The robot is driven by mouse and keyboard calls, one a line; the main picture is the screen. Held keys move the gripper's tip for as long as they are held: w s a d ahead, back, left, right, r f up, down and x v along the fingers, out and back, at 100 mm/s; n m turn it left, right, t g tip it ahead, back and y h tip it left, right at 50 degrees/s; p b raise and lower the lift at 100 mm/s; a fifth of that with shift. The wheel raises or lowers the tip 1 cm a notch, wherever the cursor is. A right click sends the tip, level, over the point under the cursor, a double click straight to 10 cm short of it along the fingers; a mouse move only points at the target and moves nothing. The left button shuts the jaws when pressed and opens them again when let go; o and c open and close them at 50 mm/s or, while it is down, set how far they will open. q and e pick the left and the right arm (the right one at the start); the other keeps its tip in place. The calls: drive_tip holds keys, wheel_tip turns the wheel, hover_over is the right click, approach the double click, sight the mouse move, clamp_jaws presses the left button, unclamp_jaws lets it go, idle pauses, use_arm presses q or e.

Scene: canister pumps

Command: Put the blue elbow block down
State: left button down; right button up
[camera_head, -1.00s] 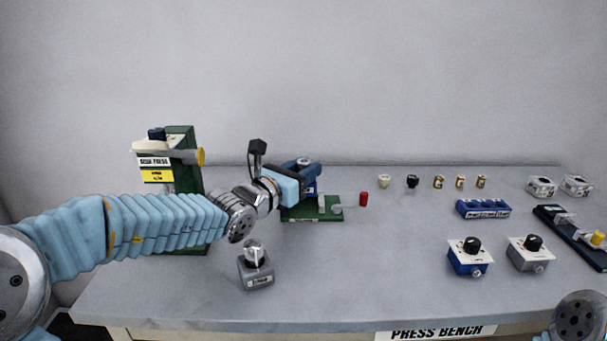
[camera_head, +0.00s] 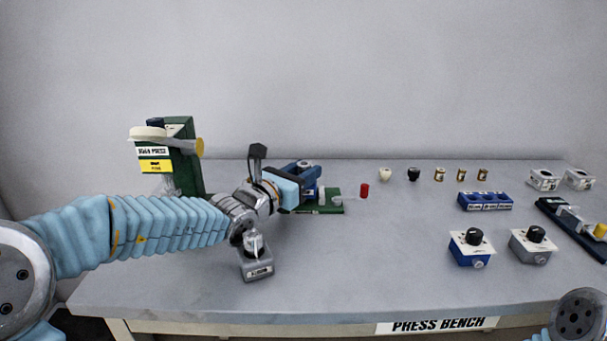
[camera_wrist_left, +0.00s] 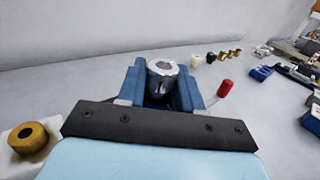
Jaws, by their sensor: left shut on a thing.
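My left gripper (camera_head: 305,181) is above the far middle of the bench, near the green clamp fixture. It is shut on the blue elbow block (camera_head: 302,166), which is mostly hidden by the jaws. In the left wrist view the two blue fingers of the left gripper (camera_wrist_left: 162,88) stand either side of the block, whose bright metal round top (camera_wrist_left: 162,67) with a hole shows between them. I cannot tell whether the block touches anything below. My right gripper is out of view; only part of my right arm shows at bottom right.
The green fixture (camera_head: 326,209) with a red-tipped handle (camera_head: 364,190) is beside the gripper. A green press (camera_head: 185,160) stands left. A grey knobbed block (camera_head: 257,270) sits just below my left wrist. Blue and grey pump units (camera_head: 470,258) stand right. The bench's middle front is clear.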

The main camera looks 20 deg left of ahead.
use_arm(q)
drive_tip(key=c, duration=0.8)
unclamp_jaws()
drive_tip(key=shift+f, duration=0.4)
drive_tip(key=shift+o, duration=0.2)
drive_tip(key=shift+r+p, duration=0.4)
drive_tip(key=shift+p, duration=0.15)
drive_tip(key=shift+r+p, duration=0.5)
drive_tip(key=shift+p, duration=0.1)
drive_tip(key=shift+s+a+f+b, duration=0.2)
drive_tip(key=shift+s+b, duration=0.15)
drive_tip(key=shift+s, duration=0.1)
drive_tip(key=shift+s+a+f+b, duration=0.2)
drive_tip(key=shift+s+b, duration=0.1)
drive_tip(key=shift+s, duration=0.15)
drive_tip(key=v, duration=0.4)
drive_tip(key=shift+s+r, duration=0.25)
drive_tip(key=shift+s+a, duration=0.25)
drive_tip(key=shift+s, duration=0.25)
